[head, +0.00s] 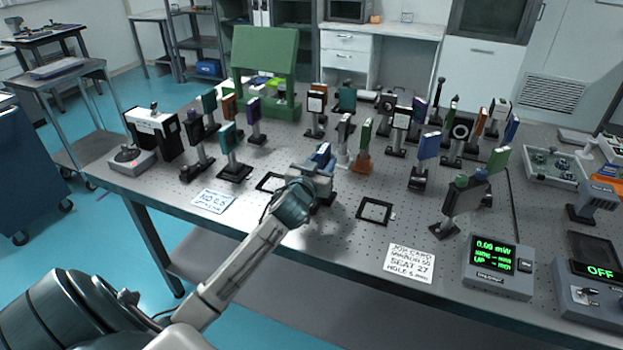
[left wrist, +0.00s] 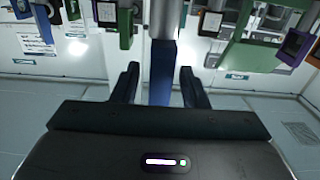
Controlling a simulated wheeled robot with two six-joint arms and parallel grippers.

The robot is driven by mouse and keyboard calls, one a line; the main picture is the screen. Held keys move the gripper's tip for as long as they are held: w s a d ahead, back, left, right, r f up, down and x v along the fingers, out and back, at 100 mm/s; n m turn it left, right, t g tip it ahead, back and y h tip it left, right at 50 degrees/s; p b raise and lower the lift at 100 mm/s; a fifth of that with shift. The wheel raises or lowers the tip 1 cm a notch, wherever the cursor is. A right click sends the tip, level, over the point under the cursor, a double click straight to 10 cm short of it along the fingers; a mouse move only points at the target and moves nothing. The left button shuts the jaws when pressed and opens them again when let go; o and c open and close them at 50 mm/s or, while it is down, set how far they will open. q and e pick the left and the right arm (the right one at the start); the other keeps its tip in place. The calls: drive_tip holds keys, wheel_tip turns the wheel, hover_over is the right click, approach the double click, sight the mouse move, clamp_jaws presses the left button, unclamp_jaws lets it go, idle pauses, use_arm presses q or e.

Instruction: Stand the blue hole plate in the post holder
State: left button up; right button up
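A blue plate (head: 323,153) stands at the front middle of the optical table, at my left gripper. In the left wrist view the blue plate (left wrist: 162,75) is seen edge-on, joined to a grey cylindrical post (left wrist: 167,20). My left gripper (head: 318,168) reaches in from the front left; in the left wrist view its two dark fingers (left wrist: 160,88) stand apart, one on each side of the plate. A gap shows between the left finger and the plate. The plate's hole is not visible, and the gripper hides most of its base. My right gripper is not in view.
Flat black square frames lie left (head: 270,182) and right (head: 375,210) of the gripper. Several mounted plates crowd behind, including another blue one (head: 430,145). A job card (head: 410,262) and a power meter (head: 497,268) lie front right. The table between the right frame and card is clear.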

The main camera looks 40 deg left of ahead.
use_arm(q)
drive_tip(key=b+v, duration=0.1)
drive_tip(key=v, duration=0.7)
drive_tip(key=shift+s+b, duration=0.3)
drive_tip(key=shift+s, duration=0.1)
drive_tip(key=shift+d, duration=0.1)
idle(0.4)
